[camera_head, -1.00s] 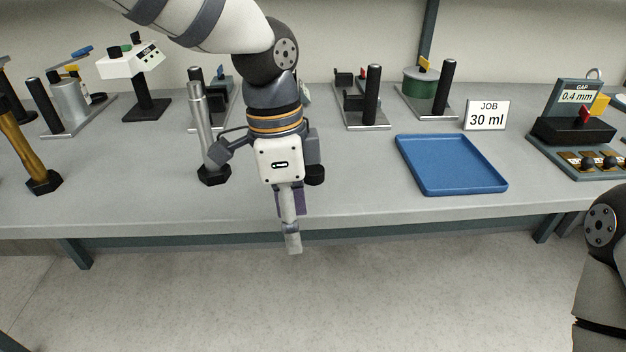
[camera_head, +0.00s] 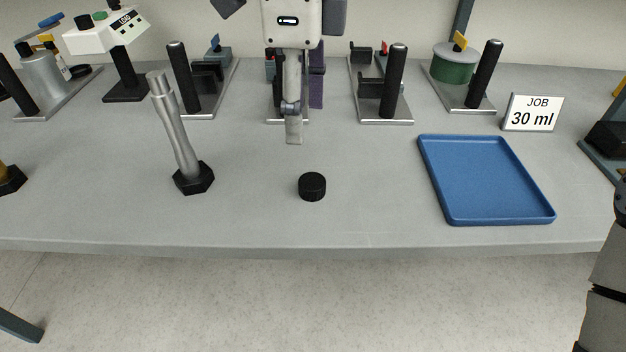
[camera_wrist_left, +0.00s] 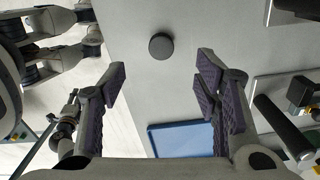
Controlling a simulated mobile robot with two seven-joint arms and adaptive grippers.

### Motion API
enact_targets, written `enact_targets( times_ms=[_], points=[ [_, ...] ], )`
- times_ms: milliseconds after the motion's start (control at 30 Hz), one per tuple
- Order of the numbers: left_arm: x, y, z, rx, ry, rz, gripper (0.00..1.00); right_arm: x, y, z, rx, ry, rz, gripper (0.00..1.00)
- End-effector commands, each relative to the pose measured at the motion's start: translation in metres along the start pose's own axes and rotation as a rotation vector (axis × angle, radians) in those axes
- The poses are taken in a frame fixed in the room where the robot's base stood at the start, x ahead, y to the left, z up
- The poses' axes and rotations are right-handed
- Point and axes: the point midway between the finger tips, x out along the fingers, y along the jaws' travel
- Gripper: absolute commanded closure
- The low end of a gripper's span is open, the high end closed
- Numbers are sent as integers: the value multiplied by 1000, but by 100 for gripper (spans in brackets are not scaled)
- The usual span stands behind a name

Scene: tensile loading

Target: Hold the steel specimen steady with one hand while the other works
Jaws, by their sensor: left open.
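The steel specimen (camera_head: 179,130) is a silver rod, narrower in its middle, standing slightly tilted in a black hexagonal foot on the bench. My left gripper (camera_head: 304,118) points down to the right of it in the head view, open and empty, and apart from it. A short black knurled cylinder (camera_head: 312,187) stands on the bench nearer the front edge. In the left wrist view the cylinder (camera_wrist_left: 161,46) shows beyond the gap between the open fingers (camera_wrist_left: 163,74). My right arm shows only in part at the head view's right edge; its gripper is out of sight.
A blue tray (camera_head: 487,217) lies at the right, with a "JOB 30 ml" sign (camera_head: 532,112) behind it. Stands with black posts (camera_head: 183,80) line the back. A white-headed device (camera_head: 105,32) stands at back left.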

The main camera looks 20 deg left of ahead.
Motion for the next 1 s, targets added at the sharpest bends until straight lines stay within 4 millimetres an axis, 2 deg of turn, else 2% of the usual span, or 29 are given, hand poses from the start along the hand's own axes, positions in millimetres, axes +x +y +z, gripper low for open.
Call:
enact_targets(
  times_ms=[200,300,433,733,1000],
  points=[
    [44,0,0,1,-3,8,43,4,0,2,0,-12,0,60],
    [59,0,0,-1,-2,8,43,5,0,3,0,-16,1,60],
    [66,0,-1,0,-1,4,43,5,0,4,0,-17,1,60],
    [69,0,-2,0,-1,3,43,5,0,4,0,-17,1,60],
    [111,0,-11,1,-2,7,43,10,0,7,0,-34,1,60]
  ],
)
